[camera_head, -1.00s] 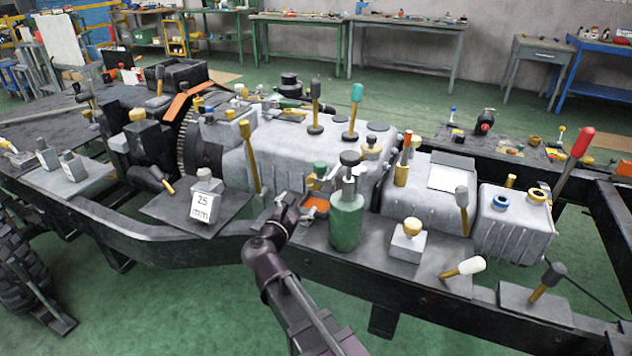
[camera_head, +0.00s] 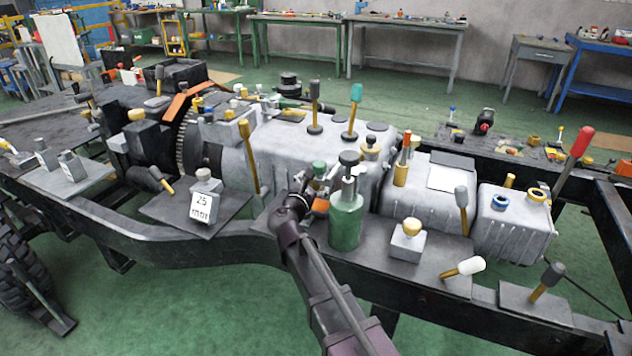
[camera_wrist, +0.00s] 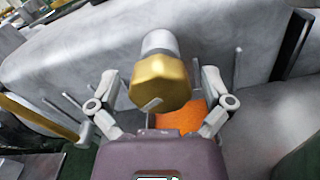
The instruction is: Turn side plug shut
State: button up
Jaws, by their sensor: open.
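The side plug (camera_wrist: 160,82) shows in the wrist view as a gold hex head on a short grey cylinder against the pale grey housing (camera_wrist: 95,50). A thin light bar lies across the lower part of its head. My gripper (camera_wrist: 158,88) is open, with one finger left and one right of the gold head, and gaps on both sides. In the head view, my gripper (camera_head: 298,198) is at the near side of the grey housing (camera_head: 290,140), left of the green bottle (camera_head: 346,220). I cannot make out the plug there; my arm seems to cover it.
An orange patch (camera_wrist: 185,118) lies just below the plug. A gold-handled lever (camera_head: 250,158) stands left of my gripper. The green bottle is close on the right, with a gold-knobbed block (camera_head: 408,243) beyond. The black frame rail (camera_head: 205,252) runs in front.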

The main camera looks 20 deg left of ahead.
jog(key=c, duration=1.1)
jog(key=shift+d, duration=0.25)
jog(key=shift+c, duration=0.2)
jog(key=shift+a, duration=0.2)
jog(key=shift+m, duration=3)
jog(key=o, duration=1.1)
jog(key=shift+o, duration=0.2)
